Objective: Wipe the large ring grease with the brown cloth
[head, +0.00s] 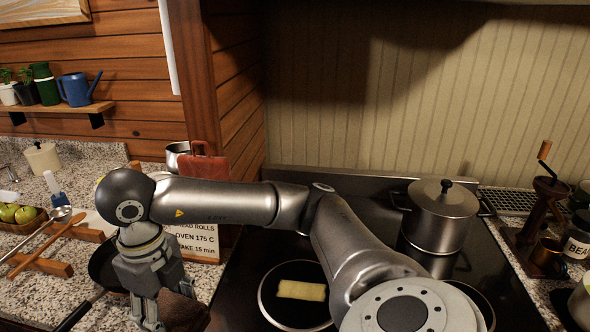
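My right arm comes in from the bottom right and reaches across the cooktop to the left. My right gripper (160,314) points down over the counter left of the cooktop. A dark brown patch (184,311), likely the brown cloth, shows beside and below its fingers. The bottom edge cuts off the fingertips, so I cannot tell whether they hold it. My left gripper is not in view.
A lidded steel pot (440,212) stands at the cooktop's back right. A dark pan (105,268) is beside my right gripper, with a lettered sign (200,243) behind. A grinder (549,190) and mug (547,257) stand at right. A wooden rack (45,262) is at left.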

